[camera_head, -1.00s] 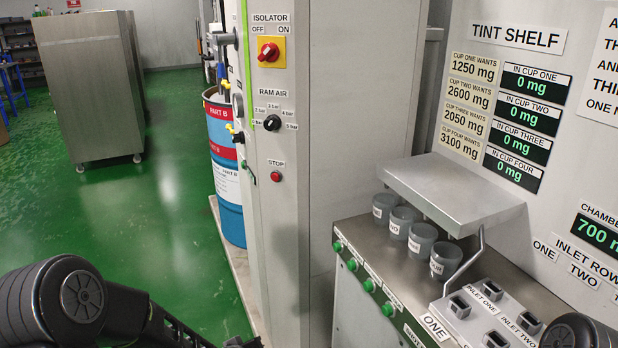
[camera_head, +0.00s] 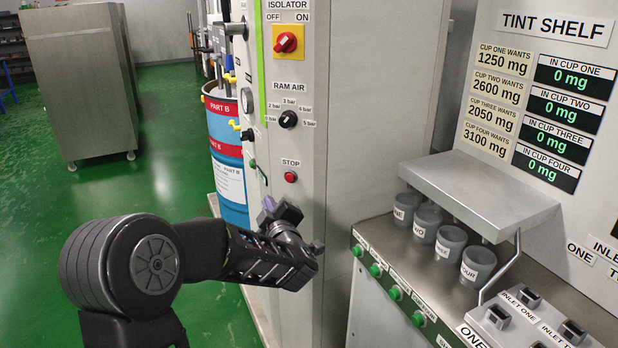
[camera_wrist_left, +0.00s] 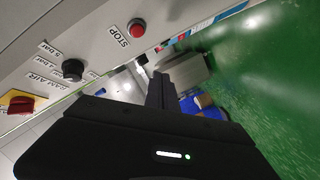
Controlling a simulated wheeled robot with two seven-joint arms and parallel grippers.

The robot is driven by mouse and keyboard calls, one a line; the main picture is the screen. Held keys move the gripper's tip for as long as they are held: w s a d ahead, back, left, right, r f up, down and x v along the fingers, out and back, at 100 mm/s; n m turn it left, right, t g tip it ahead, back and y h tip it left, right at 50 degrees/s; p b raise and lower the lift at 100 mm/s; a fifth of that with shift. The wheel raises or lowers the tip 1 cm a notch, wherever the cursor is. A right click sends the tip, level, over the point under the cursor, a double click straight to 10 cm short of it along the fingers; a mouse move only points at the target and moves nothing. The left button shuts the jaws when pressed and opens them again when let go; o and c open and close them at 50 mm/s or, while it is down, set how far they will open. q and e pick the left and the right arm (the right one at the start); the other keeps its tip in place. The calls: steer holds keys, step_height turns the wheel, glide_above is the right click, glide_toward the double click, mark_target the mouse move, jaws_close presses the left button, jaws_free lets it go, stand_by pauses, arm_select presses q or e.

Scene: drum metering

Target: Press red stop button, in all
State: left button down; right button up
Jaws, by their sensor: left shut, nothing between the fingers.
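The red stop button (camera_head: 290,177) sits on the narrow front panel of the grey cabinet, under a STOP label. It also shows in the left wrist view (camera_wrist_left: 137,29), above my fingers and apart from them. My left gripper (camera_head: 268,208) is just below and slightly left of the button in the head view, pointing up towards the panel. Its fingers (camera_wrist_left: 160,90) are shut with nothing between them. My right gripper is not seen.
Above the button are the ram air knob (camera_head: 288,119) and the red isolator switch (camera_head: 286,42). A blue drum (camera_head: 228,150) stands left of the panel. A shelf (camera_head: 480,190) and several grey cups (camera_head: 427,222) are at the right.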

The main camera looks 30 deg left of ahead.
mark_target(290, 178)
arm_select(q)
steer(key=shift+s+r, duration=0.1)
stand_by(0.3)
steer(key=shift+w+a+p, duration=0.25)
steer(key=shift+w, duration=1.2)
steer(key=shift+w+a+p, duration=0.25)
steer(key=shift+w, duration=1.2)
steer(key=shift+w+a+p, duration=0.25)
steer(key=shift+w, duration=1.2)
steer(key=shift+w+a, duration=0.1)
steer(key=shift+w, duration=0.3)
